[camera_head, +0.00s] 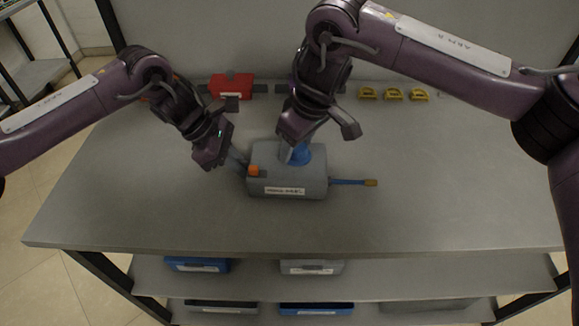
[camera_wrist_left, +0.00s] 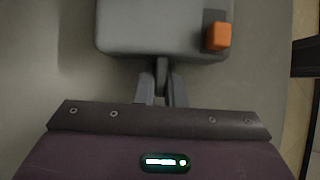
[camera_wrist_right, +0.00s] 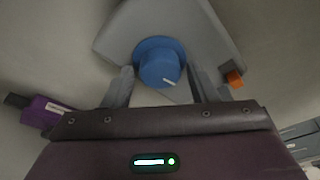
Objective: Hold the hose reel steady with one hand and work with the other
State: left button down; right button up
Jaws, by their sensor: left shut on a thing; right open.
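The hose reel (camera_head: 262,178) is a grey box on the tabletop with a white label, an orange button (camera_head: 254,170), a blue knob (camera_head: 301,153) on top, and a blue hose (camera_head: 347,182) with a tan tip sticking out to the right. My left gripper (camera_head: 240,160) is shut on a grey stub (camera_wrist_left: 161,68) on the reel's left side. My right gripper (camera_head: 294,152) is open above the reel. In the right wrist view its fingers are apart, on either side of the blue knob (camera_wrist_right: 158,62); I cannot tell whether they touch it.
A red box (camera_head: 231,86) and several yellow pieces (camera_head: 394,94) stand along the back of the tabletop (camera_head: 450,180). Lower shelves hold blue (camera_head: 197,265) and grey bins (camera_head: 311,267). The tabletop's front and right are clear.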

jog(key=n+g, duration=0.1)
jog(key=n, duration=0.3)
jog(key=shift+n, duration=0.3)
jog(key=n+g, duration=0.1)
jog(key=n, duration=0.3)
jog(key=shift+y, duration=0.3)
jog(key=n, duration=0.3)
jog(key=shift+n+g, duration=0.4)
jog(key=n, duration=0.3)
jog(key=shift+n+g, duration=0.3)
jog(key=shift+g, duration=0.1)
